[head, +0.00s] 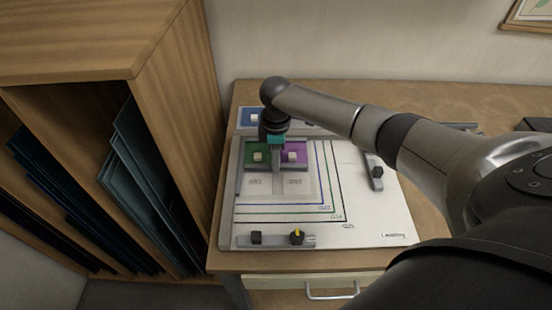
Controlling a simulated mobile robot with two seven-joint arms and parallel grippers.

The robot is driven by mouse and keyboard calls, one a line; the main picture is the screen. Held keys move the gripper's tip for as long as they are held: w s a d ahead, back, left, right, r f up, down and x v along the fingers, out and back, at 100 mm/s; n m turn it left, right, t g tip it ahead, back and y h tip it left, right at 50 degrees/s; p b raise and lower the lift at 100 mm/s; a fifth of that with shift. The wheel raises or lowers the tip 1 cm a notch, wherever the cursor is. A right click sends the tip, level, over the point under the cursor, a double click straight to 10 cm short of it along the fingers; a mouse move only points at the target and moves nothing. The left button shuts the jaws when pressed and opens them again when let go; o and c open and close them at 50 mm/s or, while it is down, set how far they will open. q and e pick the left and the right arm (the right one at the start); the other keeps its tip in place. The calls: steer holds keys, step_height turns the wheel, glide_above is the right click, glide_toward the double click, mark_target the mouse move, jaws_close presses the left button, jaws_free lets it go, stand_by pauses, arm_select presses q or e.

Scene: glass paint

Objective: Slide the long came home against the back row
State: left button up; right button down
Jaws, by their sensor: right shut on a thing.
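My right gripper (276,140) comes down over the back of the white board. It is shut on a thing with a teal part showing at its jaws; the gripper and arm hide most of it. A green glass pane (252,149) and a purple glass pane (300,148), each with a pale block on top, lie side by side as the back row. A grey came strip (277,184) runs front to back below the gripper. Grey strip also edges the panes' front. I cannot tell whether the came touches both panes. My left gripper is not in view.
The board (375,222) has nested coloured outlines. A bar with dark knobs (275,241) lies at its front, another bar (373,172) at its right. A blue pane (249,117) sits behind. A wooden rack (165,110) stands close on the left.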

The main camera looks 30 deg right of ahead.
steer(key=shift+s+f+p, duration=0.5)
steer(key=shift+f+p, duration=0.15)
steer(key=shift+p, duration=0.1)
stand_by(2.2)
steer(key=shift+w+d, duration=0.1)
stand_by(0.7)
steer(key=c, duration=0.6)
jaws_free()
steer(key=shift+r, duration=0.1)
steer(key=shift+w+d+r+p, duration=0.15)
steer(key=shift+r+p, duration=0.4)
steer(key=shift+p, duration=0.1)
steer(key=shift+w+d+r+p, duration=0.15)
steer(key=shift+r+p, duration=0.35)
steer(key=shift+p, duration=0.1)
steer(key=shift+a+r+p, duration=0.15)
steer(key=shift+r+p, duration=0.6)
steer(key=shift+r, duration=0.1)
steer(key=shift+r+p, duration=1.7)
steer(key=shift+p, duration=0.1)
